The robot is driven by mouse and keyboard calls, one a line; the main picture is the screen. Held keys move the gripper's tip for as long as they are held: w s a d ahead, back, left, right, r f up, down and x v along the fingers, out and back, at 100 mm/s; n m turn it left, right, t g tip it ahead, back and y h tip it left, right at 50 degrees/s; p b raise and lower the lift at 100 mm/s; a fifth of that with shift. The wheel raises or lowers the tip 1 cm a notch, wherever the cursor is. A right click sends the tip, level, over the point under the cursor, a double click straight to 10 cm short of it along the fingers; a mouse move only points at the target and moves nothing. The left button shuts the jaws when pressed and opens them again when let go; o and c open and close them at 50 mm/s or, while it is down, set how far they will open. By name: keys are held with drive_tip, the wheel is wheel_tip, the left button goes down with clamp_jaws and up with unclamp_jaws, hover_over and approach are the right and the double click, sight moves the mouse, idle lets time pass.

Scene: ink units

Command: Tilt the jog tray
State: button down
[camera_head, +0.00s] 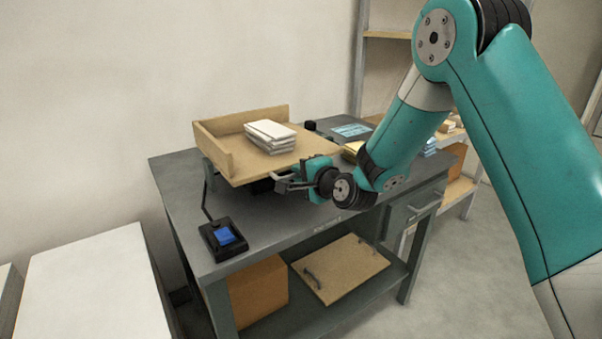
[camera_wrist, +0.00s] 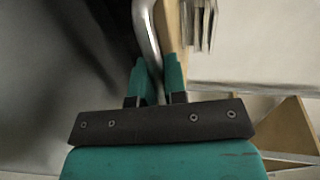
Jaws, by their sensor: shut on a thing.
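The jog tray (camera_head: 223,163) is a shallow wooden tray with raised walls at its left and back, on top of the grey workbench. A stack of white paper pads (camera_head: 270,136) lies on it, its sheets uneven. A metal handle (camera_head: 290,184) is at the tray's front edge. My gripper (camera_head: 284,182) is at this handle. In the wrist view, my gripper's teal fingers (camera_wrist: 158,82) are shut on the grey handle bar (camera_wrist: 147,38), with the tray's wooden edge (camera_wrist: 172,40) beside it. What supports the tray underneath is mostly hidden.
A black box with a blue button (camera_head: 226,237) sits at the bench's front left, with a cable. The grey bench (camera_head: 180,185) has a drawer at right and a lower shelf holding a wooden board (camera_head: 340,268) and a brown box (camera_head: 258,291). A white surface (camera_head: 95,285) stands at left.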

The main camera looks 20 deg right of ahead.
drive_tip(key=shift+w+r+g+p, duration=0.2)
drive_tip(key=shift+r+g+p, duration=0.4)
drive_tip(key=shift+r+p, duration=1.9)
drive_tip(key=shift+w+a+p, duration=0.15)
drive_tip(key=shift+w+p, duration=0.15)
drive_tip(key=shift+p, duration=1.35)
drive_tip(key=c, duration=1.3)
unclamp_jaws()
drive_tip(key=shift+o, duration=0.6)
drive_tip(key=shift+s+f, duration=0.1)
drive_tip(key=b+v, duration=0.8)
drive_tip(key=v, duration=0.9)
drive_tip(key=shift+r+b, duration=0.25)
drive_tip(key=shift+b, duration=0.05)
